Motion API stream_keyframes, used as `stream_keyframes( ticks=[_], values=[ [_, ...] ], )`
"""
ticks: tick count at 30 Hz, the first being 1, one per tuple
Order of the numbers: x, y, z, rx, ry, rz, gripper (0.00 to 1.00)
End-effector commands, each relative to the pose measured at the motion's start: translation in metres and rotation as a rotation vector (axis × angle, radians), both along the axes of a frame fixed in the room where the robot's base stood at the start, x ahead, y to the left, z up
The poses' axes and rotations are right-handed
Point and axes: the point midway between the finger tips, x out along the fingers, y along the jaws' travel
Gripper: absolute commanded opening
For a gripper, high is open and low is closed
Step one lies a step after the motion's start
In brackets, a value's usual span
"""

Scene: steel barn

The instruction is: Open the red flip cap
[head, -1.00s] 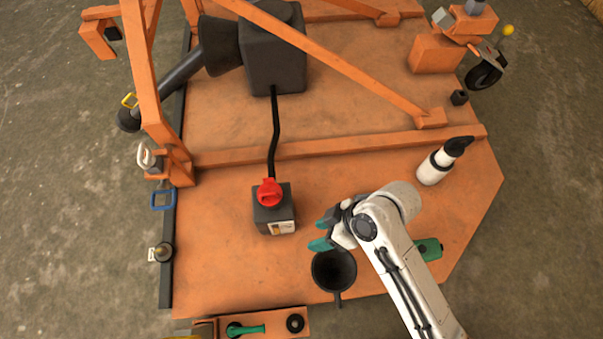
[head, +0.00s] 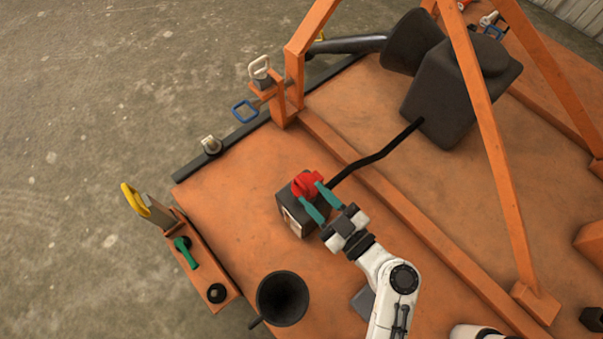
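The red flip cap (head: 305,182) sits on top of a dark grey box (head: 289,204) with a pale label on its side. The cap looks closed, though its far side is hard to make out. My gripper (head: 311,192) comes in from the lower right with its two teal fingers spread apart. The fingertips are at the near side of the cap, one by its right edge and one lower, over the box. I cannot tell whether they touch the cap. The fingers hide part of the box's top and right side.
A black hose (head: 375,159) runs from the box to a large dark tank (head: 446,98). A black funnel (head: 283,298) lies in front on the orange deck (head: 240,250). Orange frame bars (head: 491,150) rise at the right. A tray (head: 205,264) with a green-handled part is at lower left.

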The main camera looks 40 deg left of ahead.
Motion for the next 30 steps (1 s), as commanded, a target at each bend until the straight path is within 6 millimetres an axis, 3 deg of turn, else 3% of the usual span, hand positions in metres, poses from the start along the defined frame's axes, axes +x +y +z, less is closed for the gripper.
stream_keyframes(
  ticks=[6, 12, 24, 30],
  values=[
    [0.002, 0.040, -0.001, 0.000, 0.000, 0.004, 0.36],
    [0.005, 0.061, 0.000, 0.000, 0.001, 0.003, 0.36],
    [0.006, 0.066, 0.000, -0.001, 0.002, 0.001, 0.35],
    [0.005, 0.066, 0.000, -0.001, 0.002, 0.001, 0.16]
  ],
)
